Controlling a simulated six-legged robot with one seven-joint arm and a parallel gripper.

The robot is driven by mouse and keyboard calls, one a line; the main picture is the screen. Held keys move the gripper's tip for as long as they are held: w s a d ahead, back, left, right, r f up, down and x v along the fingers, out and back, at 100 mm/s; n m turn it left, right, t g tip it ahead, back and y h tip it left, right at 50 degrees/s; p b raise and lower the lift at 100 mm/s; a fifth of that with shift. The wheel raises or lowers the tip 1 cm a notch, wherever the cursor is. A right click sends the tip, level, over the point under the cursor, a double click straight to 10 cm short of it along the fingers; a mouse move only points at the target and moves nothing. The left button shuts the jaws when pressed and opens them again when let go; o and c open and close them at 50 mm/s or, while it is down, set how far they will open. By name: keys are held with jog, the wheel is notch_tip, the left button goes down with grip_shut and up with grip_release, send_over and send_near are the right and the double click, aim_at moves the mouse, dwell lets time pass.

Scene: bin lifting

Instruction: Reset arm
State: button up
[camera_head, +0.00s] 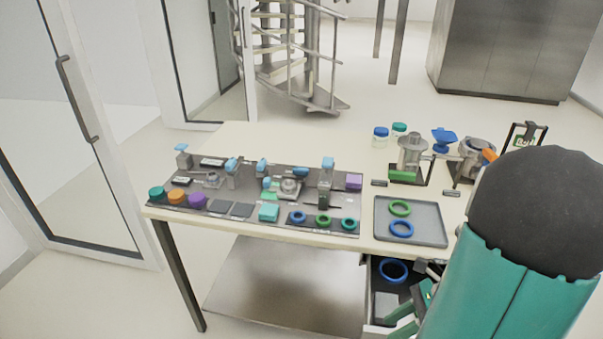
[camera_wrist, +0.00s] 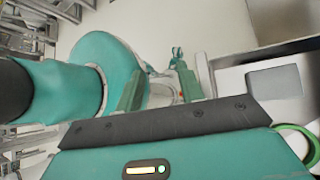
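My teal arm with a black rounded joint fills the right side of the head view and hides the table's right end. My gripper (camera_head: 412,306) is low beside the table's front edge, close to an open drawer or bin (camera_head: 376,327) below the tabletop. In the wrist view my gripper (camera_wrist: 160,88) has its two teal fingers apart, with nothing seen held between them. A blue ring (camera_head: 393,270) lies in the dark drawer or bin. The wrist view shows part of a green ring (camera_wrist: 312,150) at the lower right.
The table (camera_head: 240,138) bears a dark mat (camera_head: 225,208) with several small parts, a grey tray (camera_head: 427,231) holding a green ring (camera_head: 400,208) and a blue ring (camera_head: 401,229), and metal fixtures (camera_head: 411,150) at the back right. Open floor lies left of the table.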

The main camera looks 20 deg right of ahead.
jog(key=w+a+r+n+t+h, duration=0.1)
jog(key=w+a+r+n+h, duration=0.2)
jog(key=a+r+n, duration=0.6)
jog(key=w+a+r+n+t+h, duration=0.2)
jog(key=a+r+n+h, duration=0.4)
jog(key=n, duration=1)
jog(key=a+r, duration=0.3)
jog(key=shift+w+a+r+n, duration=0.15)
jog(key=shift+w+r+n, duration=0.05)
jog(key=shift+w+n, duration=0.2)
